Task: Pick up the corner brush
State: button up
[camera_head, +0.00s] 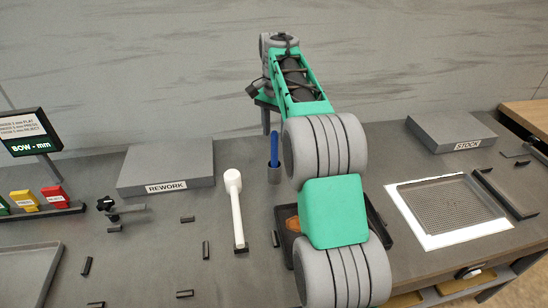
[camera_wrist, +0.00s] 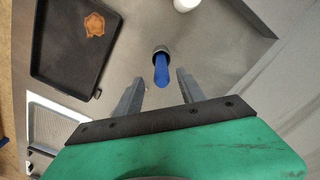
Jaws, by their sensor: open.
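The corner brush, as I take it, is the blue handle (camera_head: 274,148) standing upright in a small grey cup (camera_head: 274,175); its lower end is hidden inside. In the wrist view the blue handle (camera_wrist: 162,72) rises from the dark-rimmed cup (camera_wrist: 160,49) towards the camera. My gripper (camera_wrist: 160,76) is open, with one finger on each side of the handle's line and gaps on both sides. In the head view one finger of my gripper (camera_head: 266,122) shows just left of and above the handle; the other is hidden.
A white round-headed tool (camera_head: 237,215) stands left of the cup. A dark tray (camera_wrist: 75,50) holding a brown patch (camera_wrist: 95,24) is partly behind my arm in the head view. The REWORK block (camera_head: 165,170) is left, the STOCK block (camera_head: 450,130) and mesh tray (camera_head: 450,203) right.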

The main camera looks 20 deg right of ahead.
aim_at(275, 147)
notch_tip(275, 147, down, 6)
jog(key=shift+w+a+f+p, duration=0.1)
jog(key=shift+f+p, duration=0.15)
jog(key=shift+p, duration=0.15)
jog(key=shift+c, duration=0.5)
grip_shut()
